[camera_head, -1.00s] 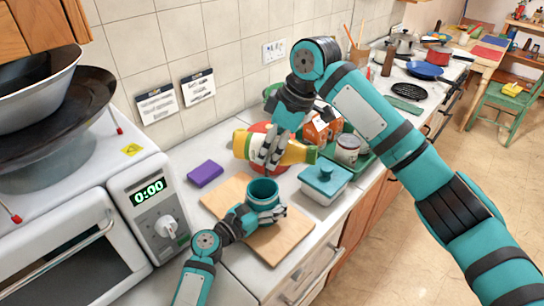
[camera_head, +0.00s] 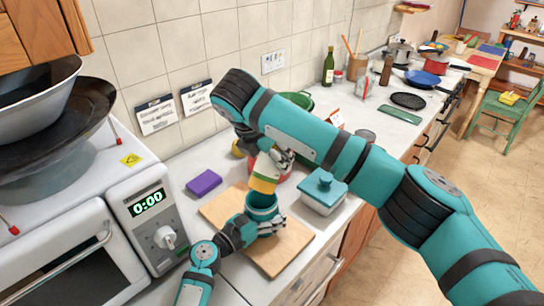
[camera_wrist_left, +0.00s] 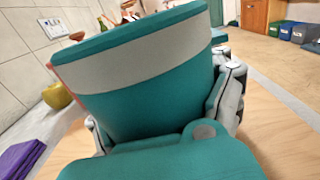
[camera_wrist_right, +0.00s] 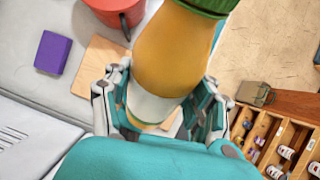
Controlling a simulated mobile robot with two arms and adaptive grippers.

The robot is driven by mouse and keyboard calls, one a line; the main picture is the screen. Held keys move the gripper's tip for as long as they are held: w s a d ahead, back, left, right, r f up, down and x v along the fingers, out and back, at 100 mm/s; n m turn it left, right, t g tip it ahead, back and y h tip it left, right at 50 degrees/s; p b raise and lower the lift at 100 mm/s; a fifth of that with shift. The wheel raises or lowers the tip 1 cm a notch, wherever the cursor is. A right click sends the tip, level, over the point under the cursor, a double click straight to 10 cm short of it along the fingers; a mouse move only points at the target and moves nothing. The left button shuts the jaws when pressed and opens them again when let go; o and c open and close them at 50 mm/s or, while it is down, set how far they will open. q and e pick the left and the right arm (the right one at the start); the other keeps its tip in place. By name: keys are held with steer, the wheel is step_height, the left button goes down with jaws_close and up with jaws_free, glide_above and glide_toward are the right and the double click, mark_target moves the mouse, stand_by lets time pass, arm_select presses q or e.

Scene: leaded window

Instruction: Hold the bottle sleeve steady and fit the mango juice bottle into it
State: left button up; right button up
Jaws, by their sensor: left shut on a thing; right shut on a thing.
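The teal bottle sleeve (camera_head: 262,203) stands over the wooden board, and my left gripper (camera_head: 268,224) is shut around it. It fills much of the left wrist view (camera_wrist_left: 150,85), with a grey band below its rim. My right gripper (camera_head: 278,160) is shut on the mango juice bottle (camera_head: 264,176), which is tilted, its lower end at the sleeve's mouth. I cannot tell whether that end is inside. The right wrist view shows the bottle's orange body (camera_wrist_right: 170,50), white label and green cap end. My right arm hides its upper part in the head view.
The wooden board (camera_head: 285,250) lies under the sleeve. The microwave (camera_head: 150,215) bounds the left side.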

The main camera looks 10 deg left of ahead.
mark_target(264, 173)
steer(key=n+t, duration=0.1)
steer(key=n+t+y, duration=0.1)
steer(key=n, duration=0.1)
steer(key=shift+s+a+r+t, duration=0.1)
steer(key=shift+r+t, duration=0.05)
steer(key=shift+t, duration=0.25)
steer(key=n+y, duration=0.1)
steer(key=n+t, duration=0.1)
steer(key=n+t+y, duration=0.1)
steer(key=shift+s+a+r+y, duration=0.15)
steer(key=shift+s+r+y, duration=0.15)
steer(key=shift+r, duration=0.05)
steer(key=shift+s+a+r+n+t+y, duration=0.15)
steer(key=shift+n+t+y, duration=0.1)
steer(key=shift+n+y, duration=0.2)
steer(key=shift+s+d+r+n+t+y, duration=0.1)
steer(key=shift+n+t+y, duration=0.15)
steer(key=shift+n+y, duration=0.15)
steer(key=shift+s+a+r+n+t+y, duration=0.2)
steer(key=shift+s+r+n+y, duration=0.15)
steer(key=shift+n+y, duration=0.3)
steer(key=shift+s+a+r+n+t+y, duration=0.1)
steer(key=shift+s+r+n+t+y, duration=0.2)
steer(key=shift+n+y, duration=0.25)
steer(key=shift+s+a+r+n+y, duration=0.25)
steer(key=shift+r+n+y, duration=0.1)
steer(key=shift+r+y, duration=0.25)
steer(key=shift+f, duration=3)
step_height(264, 173, down, 7)
steer(key=shift+r, duration=0.15)
